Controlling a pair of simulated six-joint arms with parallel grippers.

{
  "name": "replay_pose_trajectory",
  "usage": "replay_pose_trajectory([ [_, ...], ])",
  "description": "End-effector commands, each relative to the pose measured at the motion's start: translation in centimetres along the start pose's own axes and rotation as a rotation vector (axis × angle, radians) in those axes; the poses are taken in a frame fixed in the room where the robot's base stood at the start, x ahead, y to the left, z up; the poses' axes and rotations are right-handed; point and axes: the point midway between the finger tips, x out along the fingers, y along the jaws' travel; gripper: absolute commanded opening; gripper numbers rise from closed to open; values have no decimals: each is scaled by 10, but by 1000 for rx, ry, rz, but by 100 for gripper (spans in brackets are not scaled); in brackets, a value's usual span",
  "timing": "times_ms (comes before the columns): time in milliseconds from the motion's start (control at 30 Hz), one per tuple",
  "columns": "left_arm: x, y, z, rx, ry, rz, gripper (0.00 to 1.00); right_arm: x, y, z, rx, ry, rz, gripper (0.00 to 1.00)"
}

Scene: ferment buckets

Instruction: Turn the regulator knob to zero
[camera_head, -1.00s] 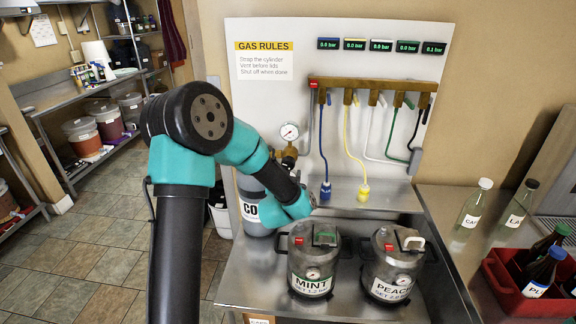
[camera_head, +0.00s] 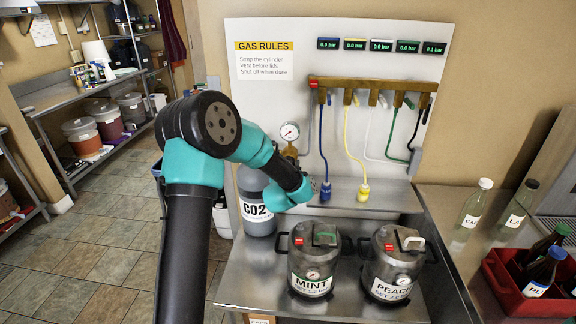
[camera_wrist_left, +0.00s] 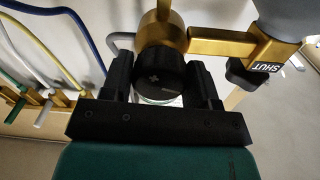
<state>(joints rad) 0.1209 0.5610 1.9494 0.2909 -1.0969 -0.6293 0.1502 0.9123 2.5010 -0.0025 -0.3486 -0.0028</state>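The regulator with its round gauge (camera_head: 290,131) sits on top of the grey CO2 cylinder (camera_head: 256,200) in the head view. In the left wrist view the regulator's black knob (camera_wrist_left: 161,76), with a plus mark, is on the brass body (camera_wrist_left: 162,30). My left gripper (camera_wrist_left: 160,72) has one finger on each side of the knob, very close to it. I cannot tell whether both fingers press on it. In the head view the left gripper (camera_head: 306,188) is near the cylinder, mostly hidden by its own arm. My right gripper is not in view.
The MINT keg (camera_head: 313,262) and PEACH keg (camera_head: 392,265) stand on the metal bench below the arm. Hoses hang from the brass manifold (camera_head: 370,84). A SHUT label (camera_wrist_left: 266,67) shows beside the regulator. A red crate (camera_head: 513,285) of bottles is at right.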

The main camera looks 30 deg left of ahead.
Motion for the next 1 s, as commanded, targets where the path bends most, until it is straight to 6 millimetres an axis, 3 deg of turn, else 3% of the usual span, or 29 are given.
replay_pose_trajectory([
  [300,0,0,0,0,0,0,27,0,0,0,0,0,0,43],
  [667,0,0,0,-50,1,0,27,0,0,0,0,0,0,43],
  [1000,0,0,0,-251,7,0,27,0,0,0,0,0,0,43],
])
